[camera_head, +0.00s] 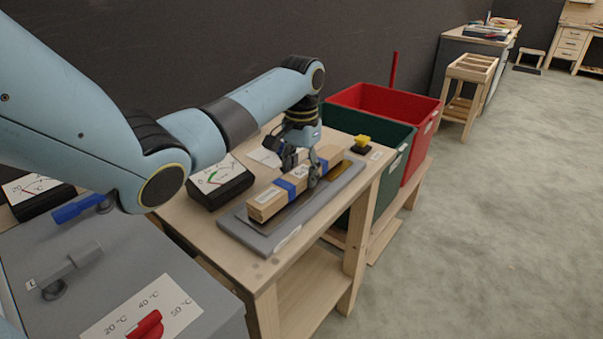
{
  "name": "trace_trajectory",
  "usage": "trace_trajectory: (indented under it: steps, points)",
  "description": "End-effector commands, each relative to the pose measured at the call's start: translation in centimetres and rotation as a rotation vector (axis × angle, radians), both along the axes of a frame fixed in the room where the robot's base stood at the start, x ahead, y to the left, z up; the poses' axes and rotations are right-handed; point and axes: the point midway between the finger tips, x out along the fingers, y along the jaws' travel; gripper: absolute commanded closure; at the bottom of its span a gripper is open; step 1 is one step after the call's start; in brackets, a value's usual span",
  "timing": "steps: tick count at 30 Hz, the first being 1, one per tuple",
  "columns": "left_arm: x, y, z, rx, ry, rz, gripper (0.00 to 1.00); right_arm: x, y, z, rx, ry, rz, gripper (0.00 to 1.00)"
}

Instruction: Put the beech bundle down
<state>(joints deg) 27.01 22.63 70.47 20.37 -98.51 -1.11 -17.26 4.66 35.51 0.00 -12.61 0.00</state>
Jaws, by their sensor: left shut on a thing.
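The beech bundle (267,203) is a pale wooden bar of strips with blue bands around it. It lies lengthwise over a grey plate (255,239) on a wooden bench. My left gripper (301,180) comes down from above and is shut on the bundle near its middle. The bundle looks level; whether its underside touches the plate I cannot tell. The gripper's fingers hide part of the bundle's middle. My right gripper is not in view.
A black gauge box (221,184) stands left of the plate. A yellow-and-black button (361,143) sits behind it. Green (386,150) and red (420,112) bins stand to the right. A grey cabinet (190,262) with levers is at front left.

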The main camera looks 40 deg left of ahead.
Motion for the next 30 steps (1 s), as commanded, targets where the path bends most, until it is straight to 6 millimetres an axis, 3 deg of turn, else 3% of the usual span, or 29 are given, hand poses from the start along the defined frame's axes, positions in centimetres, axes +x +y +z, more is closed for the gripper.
trace_trajectory:
  steps: [11, 12, 17, 26, 30]
  points:
    - [0.1, 0.0, -0.4, 0.001, -0.002, 0.0, 1.0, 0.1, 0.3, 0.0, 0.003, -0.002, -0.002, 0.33]
    - [0.0, 0.0, -0.5, 0.001, -0.001, 0.0, 0.54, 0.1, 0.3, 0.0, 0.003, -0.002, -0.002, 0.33]
    - [0.0, 0.0, -0.5, 0.001, -0.001, 0.0, 0.33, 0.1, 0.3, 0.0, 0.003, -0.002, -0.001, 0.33]
    - [0.1, 0.0, -0.3, 0.001, -0.002, 0.0, 0.33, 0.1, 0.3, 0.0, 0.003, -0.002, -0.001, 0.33]
    - [0.2, 0.1, 1.4, 0.002, -0.005, -0.001, 0.33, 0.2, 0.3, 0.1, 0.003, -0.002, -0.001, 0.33]
